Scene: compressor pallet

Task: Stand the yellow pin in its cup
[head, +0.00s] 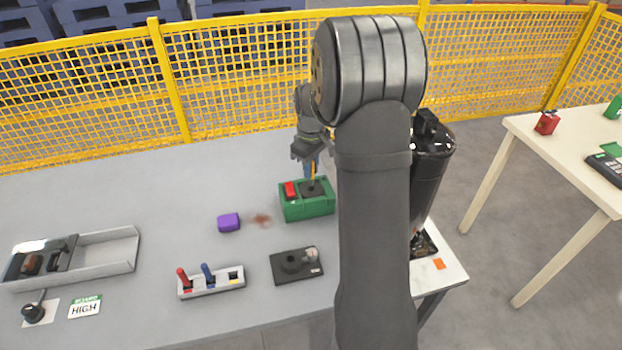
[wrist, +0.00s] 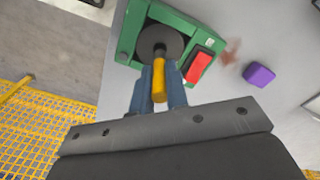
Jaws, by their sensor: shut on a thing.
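My gripper (wrist: 159,72) is shut on the yellow pin (wrist: 159,84), which sits between its two blue fingers in the wrist view. In the head view, my gripper (head: 311,167) is over the green box (head: 307,207), with a little of the yellow pin (head: 313,170) showing. The pin's end is at the round black disc (wrist: 160,44) on the box; I cannot tell whether it touches. A grey rack (head: 212,287) at the front holds a red pin (head: 184,278) and a blue pin (head: 208,272) upright. Its right place, marked yellow (head: 234,277), holds no pin.
A purple block (head: 228,222) lies left of the box. A black fixture (head: 297,265) stands right of the rack. A grey tray (head: 105,250) is at the left. The back left of the table is clear.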

